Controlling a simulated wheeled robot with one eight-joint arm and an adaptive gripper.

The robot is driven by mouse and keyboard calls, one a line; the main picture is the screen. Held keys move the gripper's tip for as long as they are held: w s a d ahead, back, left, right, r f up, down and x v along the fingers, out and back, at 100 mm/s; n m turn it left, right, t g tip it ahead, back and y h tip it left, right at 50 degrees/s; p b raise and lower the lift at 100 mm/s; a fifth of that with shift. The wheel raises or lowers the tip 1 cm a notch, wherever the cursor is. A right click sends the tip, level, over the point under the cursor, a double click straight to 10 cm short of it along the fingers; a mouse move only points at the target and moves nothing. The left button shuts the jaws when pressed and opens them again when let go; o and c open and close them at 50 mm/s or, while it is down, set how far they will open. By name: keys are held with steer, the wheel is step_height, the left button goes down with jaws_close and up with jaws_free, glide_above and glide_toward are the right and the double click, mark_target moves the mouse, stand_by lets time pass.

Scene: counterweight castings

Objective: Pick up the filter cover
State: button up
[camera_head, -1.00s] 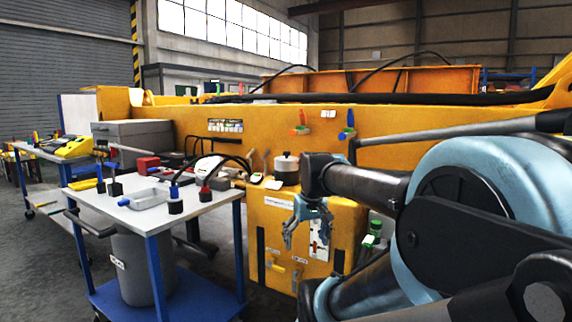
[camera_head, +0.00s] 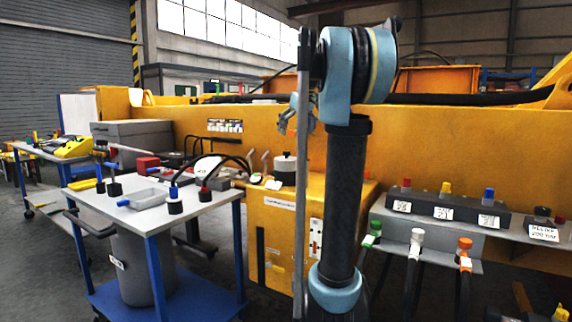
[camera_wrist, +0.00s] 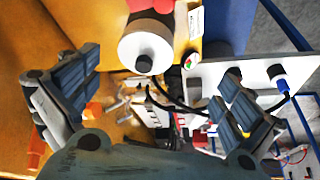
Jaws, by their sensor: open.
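The filter cover looks to be the pale round lid with a dark knob (camera_head: 284,165) on top of the yellow cabinet (camera_head: 274,222). The same lid (camera_wrist: 128,48) shows in the wrist view near the top, face-on, with its black knob toward me. My gripper (camera_head: 290,116) is partly hidden behind my arm in the head view, above the lid. In the wrist view my gripper (camera_wrist: 165,88) has its two fingers spread wide, with nothing between them. The lid lies beyond the fingertips, apart from them.
A white-topped blue cart (camera_head: 150,212) with a metal tray (camera_head: 150,198) and black-based plugs stands left of the cabinet. A shelf with a valve block (camera_head: 446,211) and hanging hoses is at the right. The long yellow beam (camera_head: 420,150) runs behind.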

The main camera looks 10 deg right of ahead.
mark_target(288, 152)
steer(key=w+f, duration=0.2)
steer(key=f, duration=0.1)
steer(key=w+a+f, duration=0.1)
steer(key=w+f, duration=0.1)
steer(key=f, duration=0.1)
steer(key=w+f, duration=0.3)
steer(key=shift+a, duration=0.25)
steer(key=shift+d+x, duration=0.2)
steer(key=shift+x, duration=2.55)
steer(key=shift+c, duration=0.6)
steer(key=c, duration=0.9)
